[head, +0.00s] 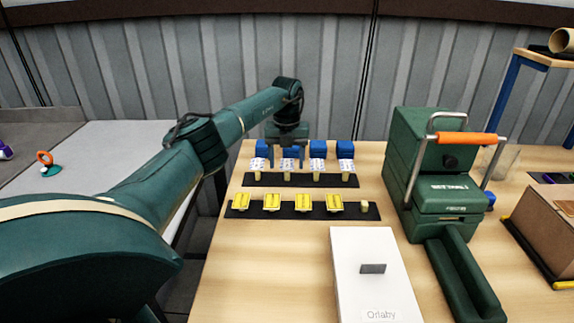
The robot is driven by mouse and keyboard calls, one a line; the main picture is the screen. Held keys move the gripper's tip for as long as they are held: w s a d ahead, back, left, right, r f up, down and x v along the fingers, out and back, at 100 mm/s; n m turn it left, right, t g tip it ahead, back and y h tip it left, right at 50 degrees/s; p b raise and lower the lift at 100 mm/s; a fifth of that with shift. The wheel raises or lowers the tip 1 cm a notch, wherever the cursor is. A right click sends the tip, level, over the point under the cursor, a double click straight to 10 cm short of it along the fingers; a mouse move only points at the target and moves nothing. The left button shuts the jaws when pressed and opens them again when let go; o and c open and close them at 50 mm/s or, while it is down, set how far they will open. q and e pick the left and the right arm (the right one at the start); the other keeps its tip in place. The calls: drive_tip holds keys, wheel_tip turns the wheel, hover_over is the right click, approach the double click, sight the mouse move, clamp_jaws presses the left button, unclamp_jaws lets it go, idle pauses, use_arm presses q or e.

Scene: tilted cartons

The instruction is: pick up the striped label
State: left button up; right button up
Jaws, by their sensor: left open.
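A row of small pale patterned labels (318,165) sits on cream pegs along a dark strip (330,181), in front of several blue blocks (345,149). A nearer dark strip (352,212) carries several yellow labels (303,202) with dark markings. The prints are too small for me to tell which label is the striped one. My left gripper (288,153) is open and points down at the back row, around or just above its second label from the left. I cannot tell whether it touches that label. My right gripper is out of view.
A white box (375,290) marked "Orlaby" stands at the front. A green machine (440,170) with an orange handle is to its right, with a cardboard carton (545,225) at the far right. Bare wood shows at the front left.

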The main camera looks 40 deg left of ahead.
use_arm(q)
drive_tip(key=shift+f, duration=0.45)
idle(0.5)
drive_tip(key=shift+c, duration=0.5)
drive_tip(key=c, duration=0.8)
